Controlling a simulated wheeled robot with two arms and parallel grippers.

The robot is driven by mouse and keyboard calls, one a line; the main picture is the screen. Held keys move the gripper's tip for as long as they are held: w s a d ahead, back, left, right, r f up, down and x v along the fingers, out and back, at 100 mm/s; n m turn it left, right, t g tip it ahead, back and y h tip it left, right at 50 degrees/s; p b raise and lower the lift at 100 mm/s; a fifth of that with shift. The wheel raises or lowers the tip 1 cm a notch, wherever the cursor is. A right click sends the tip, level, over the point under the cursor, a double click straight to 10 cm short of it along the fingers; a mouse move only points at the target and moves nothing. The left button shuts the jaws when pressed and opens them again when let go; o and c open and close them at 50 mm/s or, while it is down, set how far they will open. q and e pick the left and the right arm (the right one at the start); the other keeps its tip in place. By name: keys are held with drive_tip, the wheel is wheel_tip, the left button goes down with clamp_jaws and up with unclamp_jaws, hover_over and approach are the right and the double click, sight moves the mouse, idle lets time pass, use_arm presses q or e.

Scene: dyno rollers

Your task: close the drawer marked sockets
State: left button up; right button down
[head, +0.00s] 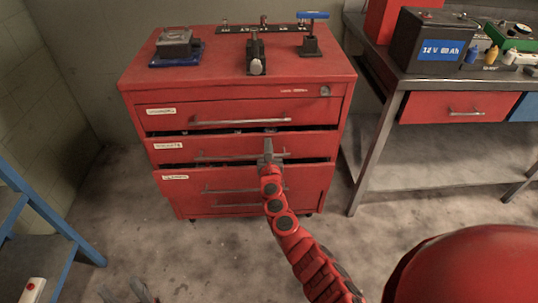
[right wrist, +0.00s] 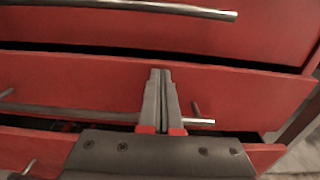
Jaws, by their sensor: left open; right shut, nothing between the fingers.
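The red tool chest (head: 310,75) has three labelled drawers with bar handles; the labels are too small to read surely. The middle drawer (head: 315,146), whose label (head: 168,145) may read sockets, stands slightly out, with a dark gap above its front. My right gripper (head: 268,148) is shut and empty at this drawer's front, near its handle. In the right wrist view its fingertips (right wrist: 160,72) overlap the middle drawer front (right wrist: 230,92); whether they touch cannot be told. My left gripper (head: 140,291) is open at the bottom left, low and away from the chest.
The bottom drawer (head: 310,180) also shows a dark gap above it. The top drawer (head: 240,107) is above. A vise and tools stand on the chest. A workbench (head: 395,105) with a battery (head: 430,40) is at right, a blue ladder-like frame (head: 45,215) at left.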

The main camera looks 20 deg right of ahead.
sight(268, 133)
drive_tip(key=shift+w+d, duration=0.15)
drive_tip(key=shift+w, duration=0.1)
drive_tip(key=b+x, duration=0.3)
drive_tip(key=x, duration=0.1)
drive_tip(key=shift+w+d+r+b, duration=0.1)
drive_tip(key=shift+r+b, duration=0.2)
drive_tip(key=shift+b, duration=0.1)
drive_tip(key=shift+r, duration=0.1)
